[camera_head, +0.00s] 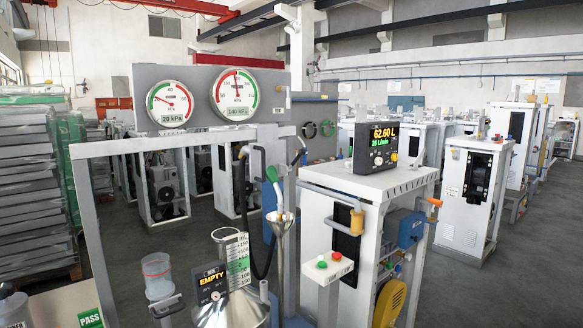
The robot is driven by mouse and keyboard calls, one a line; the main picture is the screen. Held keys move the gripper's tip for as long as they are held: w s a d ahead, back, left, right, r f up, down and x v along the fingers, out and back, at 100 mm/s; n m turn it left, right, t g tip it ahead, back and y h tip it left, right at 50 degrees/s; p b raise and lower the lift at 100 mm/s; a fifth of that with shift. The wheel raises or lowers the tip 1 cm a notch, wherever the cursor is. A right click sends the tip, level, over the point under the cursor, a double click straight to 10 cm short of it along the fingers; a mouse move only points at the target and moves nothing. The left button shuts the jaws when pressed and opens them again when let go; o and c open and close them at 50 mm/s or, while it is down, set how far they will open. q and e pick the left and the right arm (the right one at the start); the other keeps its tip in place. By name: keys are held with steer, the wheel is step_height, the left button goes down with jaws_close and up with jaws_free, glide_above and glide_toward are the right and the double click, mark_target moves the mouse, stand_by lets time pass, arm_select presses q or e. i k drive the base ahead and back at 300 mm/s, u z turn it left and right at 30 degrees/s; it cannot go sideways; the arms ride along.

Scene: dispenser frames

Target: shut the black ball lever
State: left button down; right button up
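I cannot clearly make out a black ball lever. A small dark rounded end (243,151) shows at the top of the black hose, left of the metal funnel (283,217), but I cannot tell whether it is a lever. A white dispenser cabinet (318,215) stands right of centre, with an orange-tipped handle (435,202) on its right side and an orange cylinder (357,220) on its front. A black display (375,147) on top reads 62.60 L. Neither of my grippers can be made out in this view.
A grey frame (92,235) stands at the left, with two round gauges (170,103) behind it. A clear cup (157,272) and a metal vessel (232,305) marked EMPTY are in front. A box with red and green buttons (328,268) juts forward. Open floor (500,285) lies to the right.

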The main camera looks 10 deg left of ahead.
mark_target(301, 152)
steer(key=z, duration=0.1)
steer(key=i, duration=0.95)
steer(key=u, duration=0.1)
